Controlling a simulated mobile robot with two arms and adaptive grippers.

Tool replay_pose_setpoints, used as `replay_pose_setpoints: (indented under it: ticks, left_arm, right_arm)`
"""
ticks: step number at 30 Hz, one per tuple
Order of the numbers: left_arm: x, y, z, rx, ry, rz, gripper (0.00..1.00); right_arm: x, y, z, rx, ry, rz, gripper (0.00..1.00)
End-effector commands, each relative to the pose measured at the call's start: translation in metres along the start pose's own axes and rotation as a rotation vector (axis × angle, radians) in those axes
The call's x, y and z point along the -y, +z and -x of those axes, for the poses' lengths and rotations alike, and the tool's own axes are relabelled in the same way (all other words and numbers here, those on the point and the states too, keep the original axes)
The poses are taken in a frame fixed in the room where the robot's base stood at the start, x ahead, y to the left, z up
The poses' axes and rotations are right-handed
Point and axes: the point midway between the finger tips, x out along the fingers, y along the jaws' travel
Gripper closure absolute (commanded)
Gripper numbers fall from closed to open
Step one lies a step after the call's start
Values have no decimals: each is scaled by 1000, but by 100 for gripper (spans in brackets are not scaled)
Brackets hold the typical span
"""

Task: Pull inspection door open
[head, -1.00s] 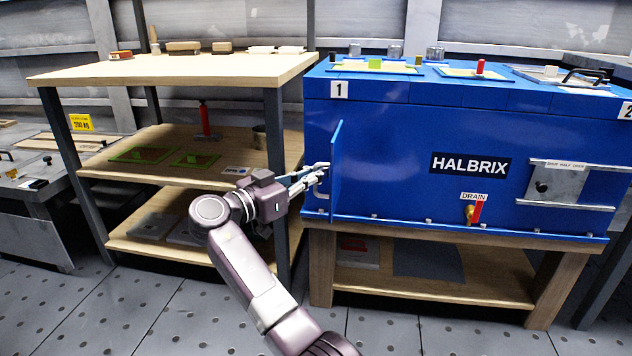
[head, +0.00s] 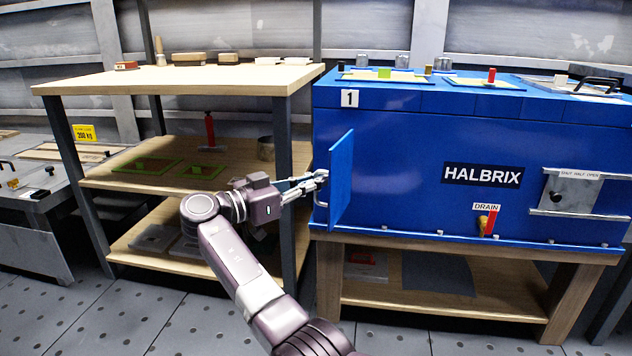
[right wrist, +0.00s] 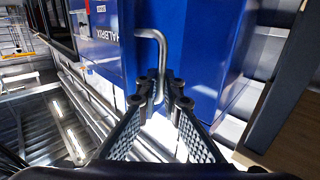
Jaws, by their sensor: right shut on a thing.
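The inspection door (head: 342,182) is a blue panel at the left end of the blue HALBRIX machine in the head view. It stands swung out from the machine's front, its near edge toward me. Its grey bar handle (head: 319,197) is on its left face. My right gripper (head: 321,178) is shut on the handle, left of the door. In the right wrist view, the bent handle (right wrist: 162,48) runs down between the fingertips (right wrist: 160,88). The opening behind the door is hidden. My left gripper is not in view.
The blue machine (head: 420,135) sits on a wooden stand (head: 440,304), with a drain valve (head: 487,224) at the lower front. A wooden shelf rack (head: 180,80) stands close on the left, behind my right arm. The floor in front is clear.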

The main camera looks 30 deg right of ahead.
Motion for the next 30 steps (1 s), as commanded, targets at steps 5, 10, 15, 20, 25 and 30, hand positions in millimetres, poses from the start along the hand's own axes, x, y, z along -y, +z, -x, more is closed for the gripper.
replay_pose_setpoints:
  ticks: [5, 10, 15, 20, 25, 30]
  left_arm:
    - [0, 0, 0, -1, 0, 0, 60]
    - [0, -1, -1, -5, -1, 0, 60]
    - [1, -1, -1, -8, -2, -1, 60]
    - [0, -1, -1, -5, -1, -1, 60]
    - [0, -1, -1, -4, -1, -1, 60]
    - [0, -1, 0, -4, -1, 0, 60]
  right_arm:
    - [0, 0, 0, 1, -2, 2, 87]
    - [0, 0, 0, 0, -1, 1, 87]
    - [1, 0, 12, 0, -5, 1, 87]
    - [1, 0, 39, 1, -5, 1, 87]
    - [1, 0, 64, 0, -3, 2, 87]
    - [0, 0, 75, 0, -2, 1, 87]
